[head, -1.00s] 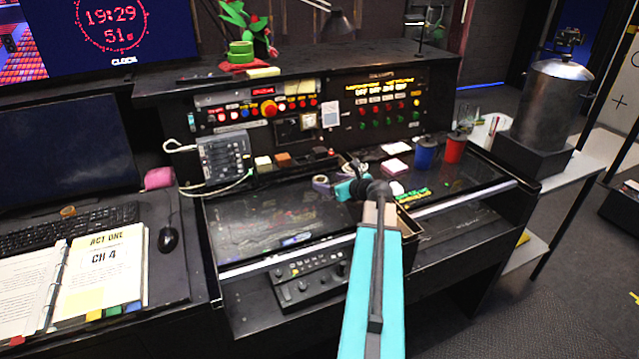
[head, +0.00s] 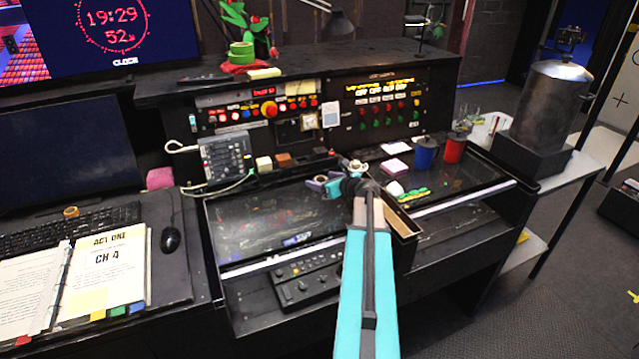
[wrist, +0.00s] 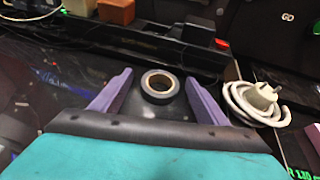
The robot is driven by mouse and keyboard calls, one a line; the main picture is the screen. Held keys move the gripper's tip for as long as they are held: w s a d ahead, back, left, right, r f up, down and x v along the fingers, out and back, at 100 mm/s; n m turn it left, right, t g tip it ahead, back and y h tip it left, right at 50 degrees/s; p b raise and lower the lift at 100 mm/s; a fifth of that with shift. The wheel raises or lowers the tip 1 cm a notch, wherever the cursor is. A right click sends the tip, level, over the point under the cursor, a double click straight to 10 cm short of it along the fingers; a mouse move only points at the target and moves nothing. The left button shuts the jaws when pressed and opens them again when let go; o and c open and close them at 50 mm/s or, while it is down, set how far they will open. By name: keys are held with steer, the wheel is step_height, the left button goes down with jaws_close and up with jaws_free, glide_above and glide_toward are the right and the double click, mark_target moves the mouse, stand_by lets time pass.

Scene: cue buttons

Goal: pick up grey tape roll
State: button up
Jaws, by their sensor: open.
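The grey tape roll (wrist: 160,87), a dark ring with a lighter inner core, lies flat on the dark glossy desktop in the wrist view. My gripper (wrist: 161,76) is open, with its two purple fingers on either side of the roll. Gaps show between the roll and both fingers, and nothing is held. In the head view my gripper (head: 322,186) is low over the middle of the console desk (head: 255,215). I cannot make out the grey roll there; my gripper and arm appear to cover it.
A coiled white cable (wrist: 255,103) lies right of the gripper. An open tray (head: 402,222) is beside my arm. Blue (head: 426,153) and red (head: 454,147) cups stand at the right.

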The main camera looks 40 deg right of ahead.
steer(key=shift+c, duration=0.3)
steer(key=c, duration=1.1)
steer(key=shift+o, duration=0.2)
steer(key=shift+r, duration=0.15)
steer(key=shift+r+b, duration=0.45)
steer(key=shift+r, duration=1.05)
steer(key=s+b, duration=0.1)
steer(key=s, duration=0.4)
steer(key=s+a+r+b, duration=0.1)
steer(key=s, duration=0.4)
steer(key=s+b, duration=0.1)
steer(key=s, duration=0.5)
steer(key=shift+a+r, duration=0.2)
steer(key=shift+r, duration=0.2)
